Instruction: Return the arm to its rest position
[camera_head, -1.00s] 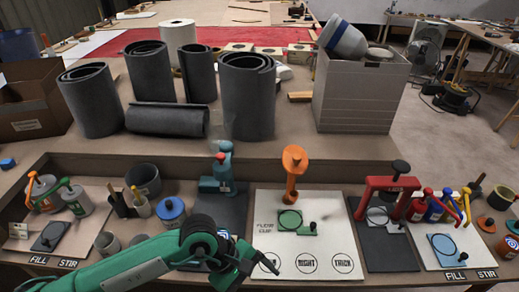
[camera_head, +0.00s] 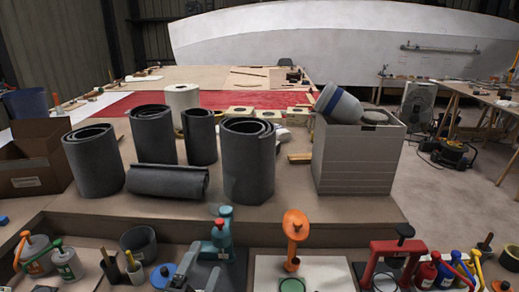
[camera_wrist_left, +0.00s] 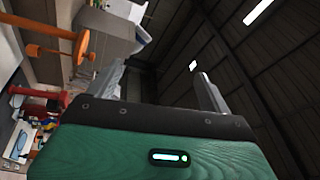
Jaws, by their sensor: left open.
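My left gripper (camera_wrist_left: 160,70) is open in the left wrist view. Its two grey fingers stand apart with nothing between them, above its green body. In the head view only its grey fingers (camera_head: 192,272) show at the bottom edge, near the blue pump-like dispenser (camera_head: 222,238). The rest of that arm is out of the frame. My right gripper is in neither view.
Along the bench front stand an orange dispenser (camera_head: 296,228), a red press frame (camera_head: 397,247) and several bottles. Behind are grey rolls (camera_head: 248,165), a cardboard box (camera_head: 30,165) and a pale bin (camera_head: 350,160). A white hull (camera_head: 320,45) fills the back.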

